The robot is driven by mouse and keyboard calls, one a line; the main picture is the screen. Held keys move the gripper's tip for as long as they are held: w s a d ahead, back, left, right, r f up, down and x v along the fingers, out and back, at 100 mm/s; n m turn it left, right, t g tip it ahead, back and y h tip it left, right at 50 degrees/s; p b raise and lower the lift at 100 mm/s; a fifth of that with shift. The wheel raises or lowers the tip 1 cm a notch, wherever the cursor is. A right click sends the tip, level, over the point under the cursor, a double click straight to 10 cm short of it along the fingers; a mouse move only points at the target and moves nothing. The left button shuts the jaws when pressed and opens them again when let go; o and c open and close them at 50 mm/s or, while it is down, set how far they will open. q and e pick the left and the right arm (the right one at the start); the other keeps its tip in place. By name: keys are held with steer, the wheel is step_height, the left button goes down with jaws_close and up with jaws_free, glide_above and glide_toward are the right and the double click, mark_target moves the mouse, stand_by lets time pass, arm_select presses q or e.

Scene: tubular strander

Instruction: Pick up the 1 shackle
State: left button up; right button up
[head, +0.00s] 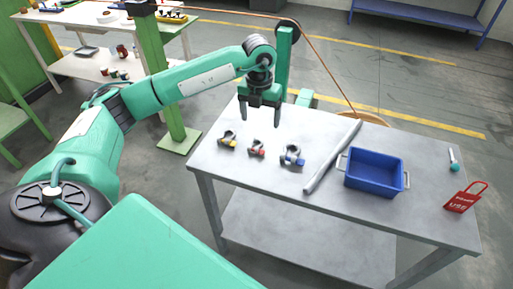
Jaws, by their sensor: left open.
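Three grey metal shackles lie in a row on the left part of the grey table (330,203). The left one has a yellow pin, the yellow shackle (228,141). The middle one has a red pin, the red shackle (257,148). The right one is larger with blue parts, the blue shackle (292,157). Any number marks on them are too small to read. My left gripper (261,118) points down with open, empty jaws. In the picture it is just above the red shackle, apart from all three. My right gripper is not in view.
A grey bar (333,156) lies across the table, right of the shackles. Beyond it are a blue bin (374,172), a red tag (464,198) and a small teal-ended tool (453,160). A green post (283,62) with a cable pulley stands behind the table.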

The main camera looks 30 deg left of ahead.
arm_select(q)
steer(key=p, duration=0.2)
glide_above(257, 149)
step_height(257, 149, down, 8)
steer(key=shift+f, duration=0.1)
steer(key=f, duration=0.1)
steer(key=f+p, duration=0.1)
steer(key=f, duration=0.2)
steer(key=shift+w+a+f+p, duration=0.3)
steer(key=shift+f+p, duration=0.05)
steer(key=shift+f, duration=0.35)
steer(key=shift+c, duration=0.5)
steer(key=c, duration=1.1)
